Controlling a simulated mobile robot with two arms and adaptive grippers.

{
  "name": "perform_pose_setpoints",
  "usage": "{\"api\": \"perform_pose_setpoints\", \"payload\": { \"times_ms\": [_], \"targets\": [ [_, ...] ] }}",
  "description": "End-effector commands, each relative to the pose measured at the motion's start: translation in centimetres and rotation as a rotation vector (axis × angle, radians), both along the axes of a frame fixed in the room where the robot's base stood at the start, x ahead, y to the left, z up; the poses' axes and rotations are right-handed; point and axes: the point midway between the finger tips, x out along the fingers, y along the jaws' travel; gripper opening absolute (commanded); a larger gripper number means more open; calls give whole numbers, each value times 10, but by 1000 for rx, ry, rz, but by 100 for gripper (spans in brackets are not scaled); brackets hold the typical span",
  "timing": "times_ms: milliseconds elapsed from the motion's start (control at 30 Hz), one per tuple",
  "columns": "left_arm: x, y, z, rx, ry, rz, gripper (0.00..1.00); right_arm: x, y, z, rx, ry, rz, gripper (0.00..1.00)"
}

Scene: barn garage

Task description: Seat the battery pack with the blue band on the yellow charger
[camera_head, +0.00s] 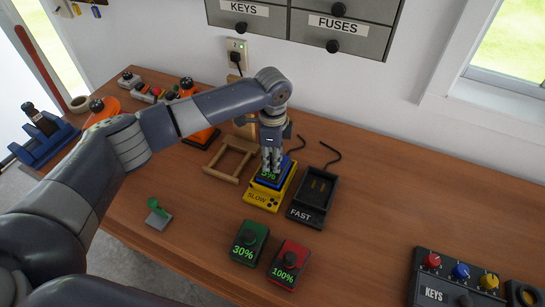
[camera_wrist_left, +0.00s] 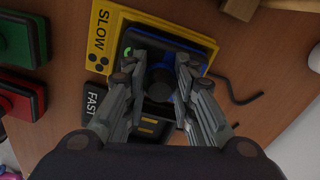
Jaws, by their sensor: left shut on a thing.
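The battery pack with the blue band (camera_head: 286,172) is at the yellow charger (camera_head: 261,201), marked SLOW. Its green display is partly covered by my fingers. My left gripper (camera_head: 272,168) comes down from above and is shut on the pack's dark knob. In the left wrist view the blue pack (camera_wrist_left: 204,47) lies over the yellow charger (camera_wrist_left: 98,42), with the gripper's fingers (camera_wrist_left: 161,72) on both sides of the knob. I cannot tell whether the pack sits fully down in the charger. My right gripper is not in view.
The black FAST charger (camera_head: 307,212) stands empty close to the right. A green 30% pack (camera_head: 245,252) and a red 100% pack (camera_head: 283,275) lie in front. The bench between is clear.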

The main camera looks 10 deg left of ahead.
Motion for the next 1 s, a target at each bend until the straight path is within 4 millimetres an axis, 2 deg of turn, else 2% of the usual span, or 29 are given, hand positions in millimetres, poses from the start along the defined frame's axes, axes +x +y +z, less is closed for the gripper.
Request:
{"api": "perform_pose_setpoints", "payload": {
  "times_ms": [533,567,600,667,900,1000],
  "targets": [
    [1,0,-6,-1,-2,0,0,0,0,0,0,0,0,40],
    [1,0,-6,-1,-2,0,27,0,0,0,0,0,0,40],
    [1,0,-6,-1,-2,0,36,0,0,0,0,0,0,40],
    [1,0,-6,-1,-2,0,48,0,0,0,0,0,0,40],
    [0,0,-6,-1,-1,0,48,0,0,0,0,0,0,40],
    [0,0,-7,0,1,0,65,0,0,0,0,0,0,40]
  ]
}}
